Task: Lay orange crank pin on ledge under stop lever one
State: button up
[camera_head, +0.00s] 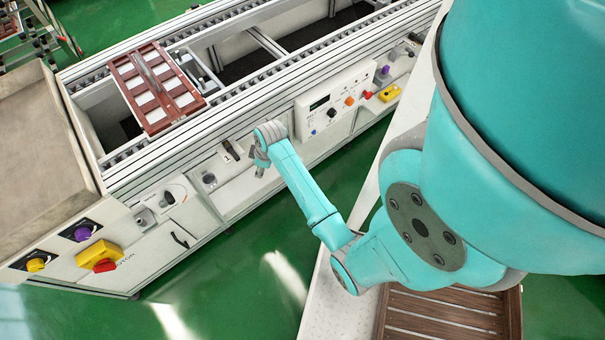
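My teal arm reaches to the front of the conveyor, and my gripper (261,168) hangs at its end, over the light ledge (237,196) on the conveyor's front side. The gripper is small here and partly behind the wrist, so its fingers and anything between them cannot be made out. I cannot pick out an orange crank pin. A small dark-slotted fitting (230,150) sits on the front panel just left of the gripper; I cannot tell whether it is stop lever one. A grey round part (209,180) stands on the ledge left of the gripper.
A brown tray (133,75) with white cells lies on the conveyor (75,92). A control box (320,105) with coloured knobs is right of the gripper. Green floor is clear in front.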

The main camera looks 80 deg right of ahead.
jog(key=s+a+r+t+h, duration=0.1)
jog(key=s+a+t, duration=0.1)
jog(key=s+a, duration=0.35)
jog(key=s+a+r+m+t, duration=0.1)
jog(key=s+a, duration=0.1)
jog(key=a, duration=0.6)
jog(key=s+a+r+t+h, duration=0.1)
jog(key=s+a+t, duration=0.1)
jog(key=s+a, duration=0.35)
jog(key=s+a+r+t+y, duration=0.1)
jog(key=s+a+r+t, duration=0.1)
jog(key=r, duration=0.6)
jog(key=s+a+r+t, duration=0.2)
jog(key=s+a+r, duration=0.3)
jog(key=r, duration=0.2)
jog(key=s+a+r+t+y, duration=0.1)
jog(key=s+a+r+t, duration=0.1)
jog(key=r, duration=0.6)
jog(key=shift+s+a+r+t+y, duration=0.3)
jog(key=shift+s+a, duration=0.35)
jog(key=shift+s, duration=0.45)
